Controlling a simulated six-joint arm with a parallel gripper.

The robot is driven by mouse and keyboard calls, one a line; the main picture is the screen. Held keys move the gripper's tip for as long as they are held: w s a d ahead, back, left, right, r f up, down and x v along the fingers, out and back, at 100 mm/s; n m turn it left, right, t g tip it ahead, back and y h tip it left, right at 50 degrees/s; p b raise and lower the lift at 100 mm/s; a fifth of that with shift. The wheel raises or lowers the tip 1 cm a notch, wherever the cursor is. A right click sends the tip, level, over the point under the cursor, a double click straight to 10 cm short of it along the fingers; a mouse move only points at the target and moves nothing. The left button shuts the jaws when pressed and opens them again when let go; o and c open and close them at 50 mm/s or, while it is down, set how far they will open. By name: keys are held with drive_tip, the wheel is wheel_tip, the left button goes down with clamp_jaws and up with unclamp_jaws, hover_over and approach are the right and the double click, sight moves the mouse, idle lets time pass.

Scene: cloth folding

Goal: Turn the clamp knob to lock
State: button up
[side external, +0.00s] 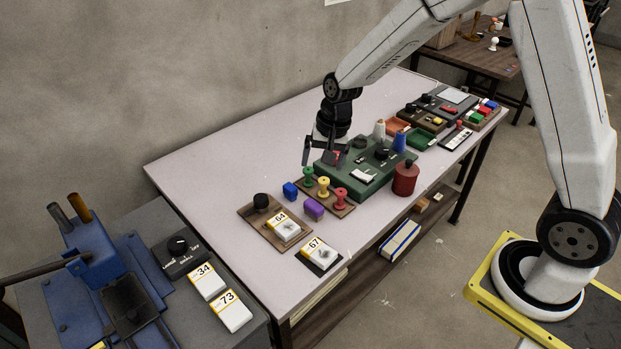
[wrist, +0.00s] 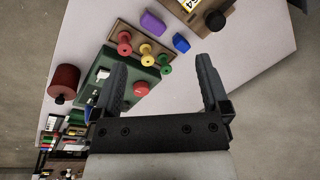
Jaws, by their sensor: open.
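My gripper (side external: 322,158) is open and empty above the left end of the green box (side external: 355,175). In the wrist view its two fingers (wrist: 160,70) stand wide apart. A red round knob or button (wrist: 141,89) on the green box (wrist: 104,68) shows beside one finger. Black knobs (side external: 381,152) sit on top of the green box. Another black knob (side external: 261,201) stands on the wooden board and shows in the wrist view (wrist: 215,20). A third black knob (side external: 178,246) is on a labelled dark box at lower left. I cannot tell which is the clamp knob.
A board with green, yellow and red spools (side external: 323,186) lies left of the green box. Blue (side external: 290,190) and purple (side external: 314,209) blocks and a red canister (side external: 405,178) stand nearby. A blue vise (side external: 105,280) is at lower left. The back-left tabletop is clear.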

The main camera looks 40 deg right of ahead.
drive_tip(key=w+a+f+m+y, duration=0.1)
drive_tip(key=w+f+m, duration=0.4)
drive_tip(key=w, duration=0.4)
drive_tip(key=m+y, duration=0.2)
drive_tip(key=m, duration=0.4)
approach(261, 197)
drive_tip(key=shift+w+a+f+m+g, duration=0.1)
drive_tip(key=shift+w+f+m+g, duration=0.1)
drive_tip(key=shift+f, duration=0.2)
drive_tip(key=shift+w+a+f+m+g, duration=0.1)
drive_tip(key=shift+w+a+f+g, duration=0.1)
drive_tip(key=shift+f, duration=0.15)
drive_tip(key=shift+f, duration=0.1)
drive_tip(key=shift+x, duration=3.75)
drive_tip(key=shift+s, duration=0.1)
drive_tip(key=shift+c, duration=0.2)
drive_tip(key=c, duration=1.2)
drive_tip(key=shift+c, duration=0.2)
